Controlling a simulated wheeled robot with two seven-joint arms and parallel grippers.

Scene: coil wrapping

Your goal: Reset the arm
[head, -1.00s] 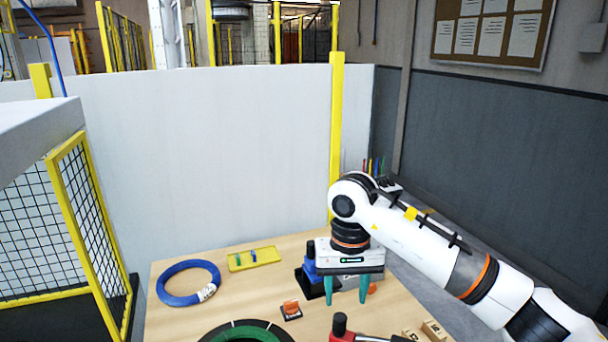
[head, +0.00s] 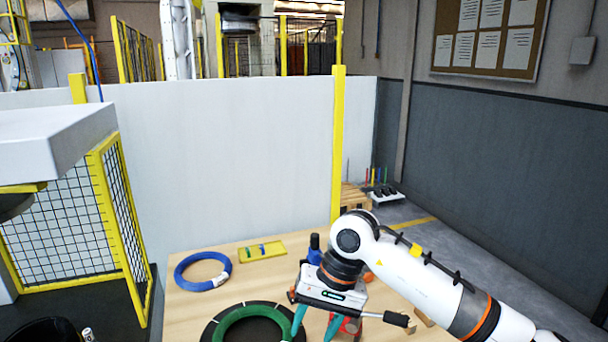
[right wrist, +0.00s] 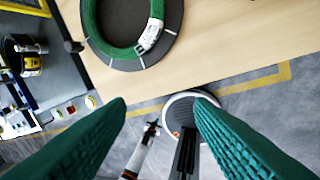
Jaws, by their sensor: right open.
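My right gripper (head: 315,333) is open above the front of the wooden table, just right of a green coil (head: 230,322). Its teal fingers point down and the tips are cut off or close to the lower edge. In the right wrist view the same fingers (right wrist: 160,108) stand wide apart with nothing between them. The green coil (right wrist: 92,30) lies beyond them on a dark round base with white marks. A blue coil (head: 180,272) with a white label lies at the table's back left. My left gripper is not in the head view.
A blue-and-black tool (head: 314,250) stands behind my right gripper. A yellow mesh fence (head: 130,240) stands left.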

